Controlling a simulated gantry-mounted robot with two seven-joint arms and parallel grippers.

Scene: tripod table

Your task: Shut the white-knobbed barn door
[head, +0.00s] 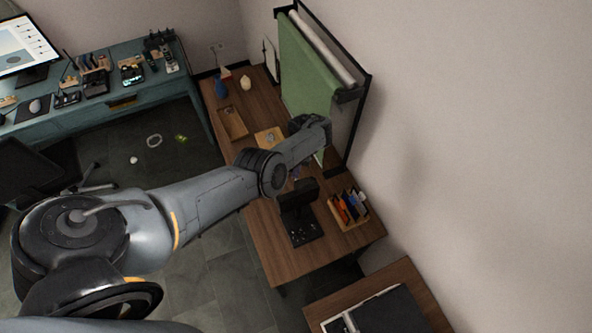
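My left arm reaches in from the lower left across the wooden table (278,245). Its end, with my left gripper (314,130), is over the table in front of the green backdrop (303,75). The fingers are too small and turned away to tell whether they are open or shut. A dark, box-like fixture (298,194) stands on a black base plate (304,230), just below the arm's end in the picture. I cannot make out a barn door or a white knob on it; the arm may hide part of it. My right gripper is not in view.
A wooden organizer (350,222) with colored items stands right of the fixture. A wooden tray (231,123), a blue vase (221,88) and a pale vase (246,82) stand farther back. The backdrop's black frame (357,125) borders the right side.

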